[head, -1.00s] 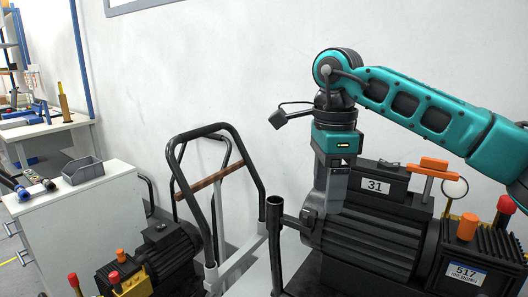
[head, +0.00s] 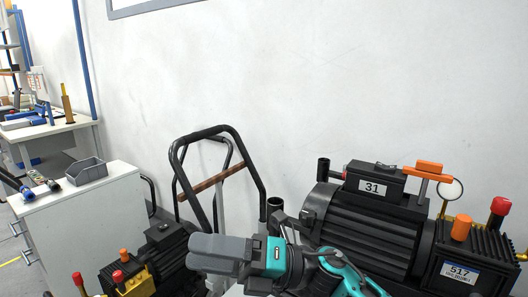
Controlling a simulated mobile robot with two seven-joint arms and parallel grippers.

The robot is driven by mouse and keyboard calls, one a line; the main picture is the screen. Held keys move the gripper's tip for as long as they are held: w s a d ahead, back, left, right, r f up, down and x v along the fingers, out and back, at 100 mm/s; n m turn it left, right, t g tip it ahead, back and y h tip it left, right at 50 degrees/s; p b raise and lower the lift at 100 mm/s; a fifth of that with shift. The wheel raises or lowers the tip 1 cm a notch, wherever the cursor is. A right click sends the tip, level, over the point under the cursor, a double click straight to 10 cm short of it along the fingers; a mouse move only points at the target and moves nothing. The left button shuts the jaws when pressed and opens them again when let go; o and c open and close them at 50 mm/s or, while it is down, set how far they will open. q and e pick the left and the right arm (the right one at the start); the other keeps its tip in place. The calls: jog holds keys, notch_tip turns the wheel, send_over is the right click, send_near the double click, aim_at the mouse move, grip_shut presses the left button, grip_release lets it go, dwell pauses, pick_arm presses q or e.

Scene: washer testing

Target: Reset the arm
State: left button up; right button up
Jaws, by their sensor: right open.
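My right gripper (head: 203,254) is low in the middle of the head view and points left. Its grey fingers are empty, and their gap is hard to see from this side. My teal right wrist and forearm run behind it to the lower right. The gripper appears in front of the large dark motor's left end and the trolley, touching nothing that I can make out. My left gripper is not in view.
A large black motor (head: 368,236) labelled 31 and 517 fills the right. A smaller motor (head: 165,252) stands at lower left. A trolley with a dark handle frame (head: 262,172) stands between them. A white cabinet (head: 88,222) carries a grey bin (head: 86,171). The wall area above is clear.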

jog(key=w+d+f+m+t+h+p, duration=0.1)
jog(key=d+f+m+t+h, duration=0.65)
jog(key=m, duration=0.75)
jog(key=w+d+f+m+t+h, duration=0.2)
jog(key=d+f+m+t+h, duration=0.3)
jog(key=d+f+m+t, duration=0.65)
jog(key=s+d+f+m+g+h, duration=0.3)
jog(key=s+f+m, duration=0.3)
jog(key=s+m, duration=0.1)
jog(key=s+d+f+m+g+h, duration=0.3)
jog(key=s+d+f+m, duration=0.1)
jog(key=s+f+m, duration=0.2)
jog(key=shift+s+f+m, duration=0.35)
jog(key=shift+s+f, duration=0.25)
jog(key=shift+h+p, duration=0.25)
jog(key=shift+p, duration=0.05)
